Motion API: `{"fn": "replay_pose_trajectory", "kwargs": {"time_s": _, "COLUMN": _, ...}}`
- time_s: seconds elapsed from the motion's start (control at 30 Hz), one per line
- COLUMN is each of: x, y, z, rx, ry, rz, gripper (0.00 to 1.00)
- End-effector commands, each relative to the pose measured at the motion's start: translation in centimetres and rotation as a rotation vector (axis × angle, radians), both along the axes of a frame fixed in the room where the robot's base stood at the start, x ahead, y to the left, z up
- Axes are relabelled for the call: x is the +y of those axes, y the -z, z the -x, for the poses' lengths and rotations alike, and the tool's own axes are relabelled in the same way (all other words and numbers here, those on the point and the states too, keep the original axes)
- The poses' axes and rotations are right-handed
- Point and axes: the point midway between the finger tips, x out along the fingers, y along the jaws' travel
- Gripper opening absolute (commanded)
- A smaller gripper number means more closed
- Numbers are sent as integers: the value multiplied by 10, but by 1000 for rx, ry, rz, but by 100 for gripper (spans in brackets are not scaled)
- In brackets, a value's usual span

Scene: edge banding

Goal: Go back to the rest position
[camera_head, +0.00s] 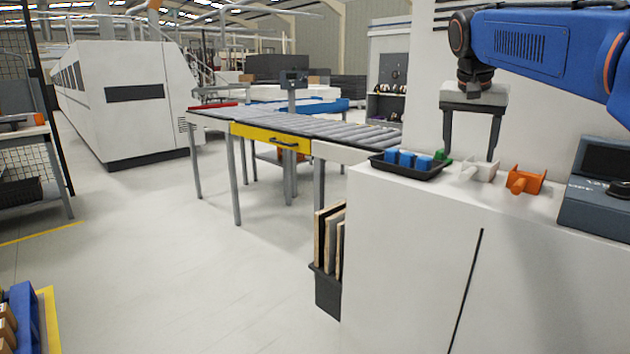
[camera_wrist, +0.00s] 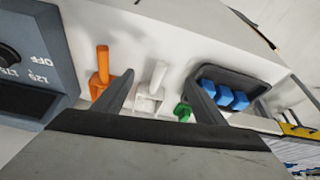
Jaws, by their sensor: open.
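My gripper (camera_head: 470,158) hangs from the blue arm, pointing down over the white cabinet top. Its two dark fingers are apart with nothing held between them. In the wrist view my gripper (camera_wrist: 158,95) shows its fingers spread, with a white fixture (camera_wrist: 152,92) seen between them. The white fixture also shows in the head view (camera_head: 480,170), below the fingers. An orange fixture (camera_head: 525,181) stands to its right. A small green piece (camera_head: 442,155) lies to its left, beside the tray.
A black tray (camera_head: 408,173) holds blue blocks (camera_head: 407,159) at the cabinet's left edge. A dark control unit (camera_head: 600,195) stands at the right. The white cabinet (camera_head: 410,240) has upright panels (camera_head: 329,240) in a bin at its left side. A roller conveyor (camera_head: 345,133) lies behind; open floor is left.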

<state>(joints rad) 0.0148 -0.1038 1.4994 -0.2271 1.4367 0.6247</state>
Motion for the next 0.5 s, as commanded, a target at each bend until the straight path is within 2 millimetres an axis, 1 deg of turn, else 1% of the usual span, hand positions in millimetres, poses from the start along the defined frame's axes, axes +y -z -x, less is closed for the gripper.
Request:
{"fn": "replay_pose_trajectory", "kwargs": {"time_s": 0.03, "x": 2, "y": 5, "z": 11, "rx": 1, "ry": -20, "rz": 0, "gripper": 65}}
{"fn": "replay_pose_trajectory", "kwargs": {"time_s": 0.17, "x": 9, "y": 25, "z": 42, "rx": 4, "ry": -89, "rz": -2, "gripper": 65}}
{"fn": "replay_pose_trajectory", "kwargs": {"time_s": 0.3, "x": 18, "y": 56, "z": 83, "rx": 6, "ry": -180, "rz": -4, "gripper": 65}}
{"fn": "replay_pose_trajectory", "kwargs": {"time_s": 0.37, "x": 22, "y": 70, "z": 101, "rx": 6, "ry": -218, "rz": -4, "gripper": 65}}
{"fn": "replay_pose_trajectory", "kwargs": {"time_s": 0.5, "x": 31, "y": 107, "z": 141, "rx": 5, "ry": -305, "rz": -5, "gripper": 65}}
